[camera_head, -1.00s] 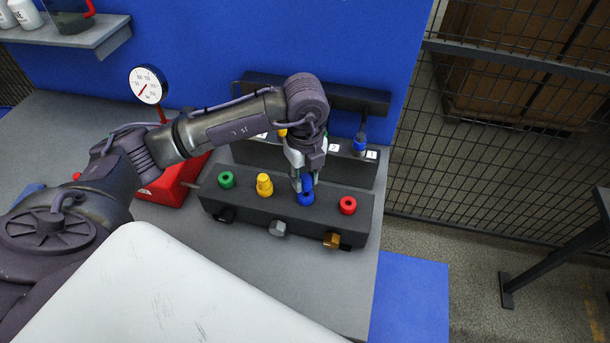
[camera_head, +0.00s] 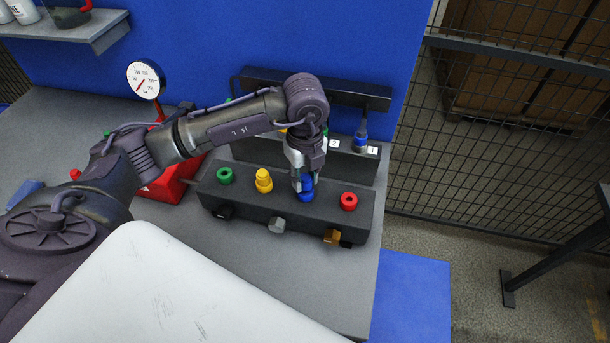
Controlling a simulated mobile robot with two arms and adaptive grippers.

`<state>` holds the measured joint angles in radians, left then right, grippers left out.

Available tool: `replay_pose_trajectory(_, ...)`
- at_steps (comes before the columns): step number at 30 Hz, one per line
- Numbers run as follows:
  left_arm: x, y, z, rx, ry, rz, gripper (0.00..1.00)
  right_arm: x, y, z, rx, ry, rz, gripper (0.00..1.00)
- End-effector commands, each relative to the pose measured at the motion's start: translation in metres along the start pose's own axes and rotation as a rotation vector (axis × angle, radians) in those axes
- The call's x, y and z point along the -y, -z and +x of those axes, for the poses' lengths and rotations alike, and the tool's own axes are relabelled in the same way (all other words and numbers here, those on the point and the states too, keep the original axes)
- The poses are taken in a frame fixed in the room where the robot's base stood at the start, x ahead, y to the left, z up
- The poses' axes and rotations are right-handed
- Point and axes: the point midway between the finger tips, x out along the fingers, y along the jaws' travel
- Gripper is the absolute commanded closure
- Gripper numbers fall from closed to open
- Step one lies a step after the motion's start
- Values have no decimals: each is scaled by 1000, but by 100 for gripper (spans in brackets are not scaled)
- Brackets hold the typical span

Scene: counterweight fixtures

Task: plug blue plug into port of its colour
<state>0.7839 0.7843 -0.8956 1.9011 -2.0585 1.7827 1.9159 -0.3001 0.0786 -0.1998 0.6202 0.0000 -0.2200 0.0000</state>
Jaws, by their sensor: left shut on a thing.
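My left gripper (camera_head: 303,184) points down at the dark port block and is shut on the blue plug (camera_head: 307,182). The plug is right over the blue port (camera_head: 305,196), and its lower end meets or overlaps the port's ring. I cannot tell how deep it sits, since the fingers hide part of it. The port block (camera_head: 330,215) also has a green port (camera_head: 225,175), a yellow port (camera_head: 264,186) with a yellow piece standing in it, and a red port (camera_head: 349,201). My right gripper is out of view.
A second blue-banded connector (camera_head: 360,141) stands at the dark rack behind. A gauge (camera_head: 146,80) rises above a red device (camera_head: 171,186) on the left. A blue wall panel (camera_head: 220,40) closes the back. Grey bench (camera_head: 300,275) is bare in front of the block.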

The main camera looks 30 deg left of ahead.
Motion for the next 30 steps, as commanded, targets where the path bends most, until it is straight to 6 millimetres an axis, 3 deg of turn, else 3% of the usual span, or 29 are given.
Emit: replay_pose_trajectory(30, 0, 0, 12, 0, 0, 0, 100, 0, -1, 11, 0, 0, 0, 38)
